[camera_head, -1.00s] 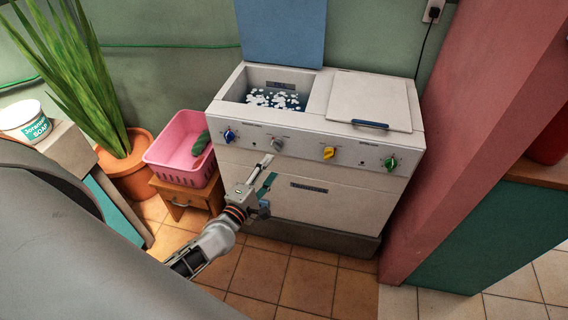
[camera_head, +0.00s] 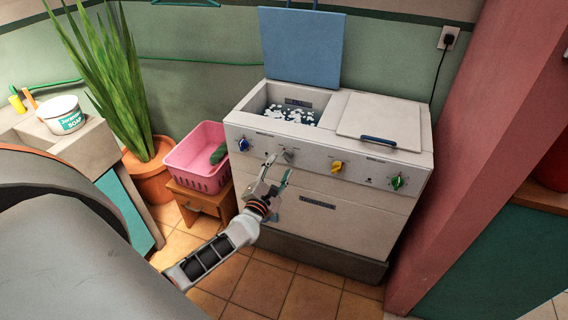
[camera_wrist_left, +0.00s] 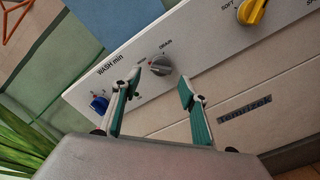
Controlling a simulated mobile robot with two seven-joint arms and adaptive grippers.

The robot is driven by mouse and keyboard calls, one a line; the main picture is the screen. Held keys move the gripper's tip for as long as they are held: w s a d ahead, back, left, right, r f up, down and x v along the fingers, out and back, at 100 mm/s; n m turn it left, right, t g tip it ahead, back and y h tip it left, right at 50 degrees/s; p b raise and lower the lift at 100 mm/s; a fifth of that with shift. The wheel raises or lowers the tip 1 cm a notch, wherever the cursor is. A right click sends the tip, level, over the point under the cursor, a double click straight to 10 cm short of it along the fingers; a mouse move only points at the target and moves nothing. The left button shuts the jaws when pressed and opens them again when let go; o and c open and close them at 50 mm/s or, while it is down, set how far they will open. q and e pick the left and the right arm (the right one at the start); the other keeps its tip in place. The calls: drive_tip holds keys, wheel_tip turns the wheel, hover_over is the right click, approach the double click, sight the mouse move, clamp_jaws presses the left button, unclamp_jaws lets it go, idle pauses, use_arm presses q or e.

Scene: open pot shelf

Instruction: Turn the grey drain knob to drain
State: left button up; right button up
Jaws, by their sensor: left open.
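The grey drain knob (camera_head: 289,155) sits on the front panel of the white washing machine (camera_head: 350,215), between the blue knob (camera_head: 243,144) and the yellow knob (camera_head: 336,167). In the left wrist view the grey knob (camera_wrist_left: 160,65) lies ahead of and between the fingertips, under the printed word "DRAIN". My left gripper (camera_head: 279,166) is open and empty, with its fingertips just in front of and below the grey knob. It also shows in the left wrist view (camera_wrist_left: 159,82). I cannot see contact with the knob. My right gripper is not in view.
A green knob (camera_head: 398,182) is at the panel's right end. The left tub is open, with foamy water (camera_head: 287,114). A pink basket (camera_head: 199,160) stands on a small wooden stool at left, near a potted plant (camera_head: 150,172). A pink wall (camera_head: 480,130) borders the machine's right side.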

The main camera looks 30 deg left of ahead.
sight(287, 156)
use_arm(q)
drive_tip(key=x, duration=0.3)
drive_tip(key=shift+w, duration=0.35)
drive_tip(key=c, duration=1)
drive_tip(key=shift+c, duration=0.5)
